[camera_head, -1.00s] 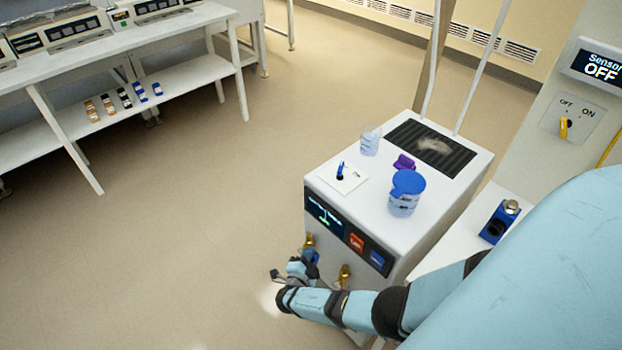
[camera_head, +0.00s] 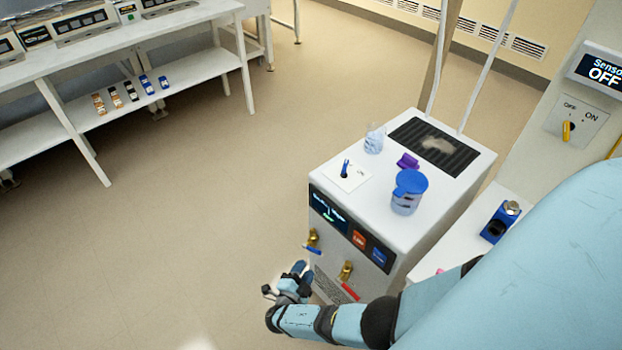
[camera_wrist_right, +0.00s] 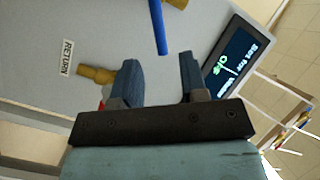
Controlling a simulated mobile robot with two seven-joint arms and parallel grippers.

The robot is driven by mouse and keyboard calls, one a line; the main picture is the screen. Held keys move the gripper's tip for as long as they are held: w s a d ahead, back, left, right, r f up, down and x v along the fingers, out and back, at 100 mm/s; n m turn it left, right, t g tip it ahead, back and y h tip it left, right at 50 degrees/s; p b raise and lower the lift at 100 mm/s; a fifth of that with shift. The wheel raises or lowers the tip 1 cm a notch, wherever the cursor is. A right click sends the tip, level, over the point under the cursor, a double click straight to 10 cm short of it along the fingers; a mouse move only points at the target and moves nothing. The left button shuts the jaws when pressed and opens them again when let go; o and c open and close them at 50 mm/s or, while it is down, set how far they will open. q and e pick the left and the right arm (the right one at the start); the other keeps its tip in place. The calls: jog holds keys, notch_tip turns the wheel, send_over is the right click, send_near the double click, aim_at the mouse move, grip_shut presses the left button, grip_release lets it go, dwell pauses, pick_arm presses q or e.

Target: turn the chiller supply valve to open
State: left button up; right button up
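The chiller (camera_head: 330,265) is a white box with a dark display on its front. A brass valve (camera_head: 313,237) with a blue handle (camera_head: 313,249) sits on the left of that front. My right gripper (camera_head: 293,276) is in front of and below the blue-handled valve. In the wrist view my right gripper (camera_wrist_right: 160,76) is open and empty, with the blue handle's end (camera_wrist_right: 159,30) just beyond its fingertips. My left gripper is out of view.
On the chiller top are a blue-lidded container (camera_head: 408,192), a clear beaker (camera_head: 374,140), a purple item (camera_head: 407,161) and a dark blue knob (camera_head: 346,168). A wall switch (camera_head: 568,130) is at right beneath a display reading OFF (camera_head: 604,72). Floor at left is clear.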

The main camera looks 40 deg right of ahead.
jog(key=shift+v, duration=2.65)
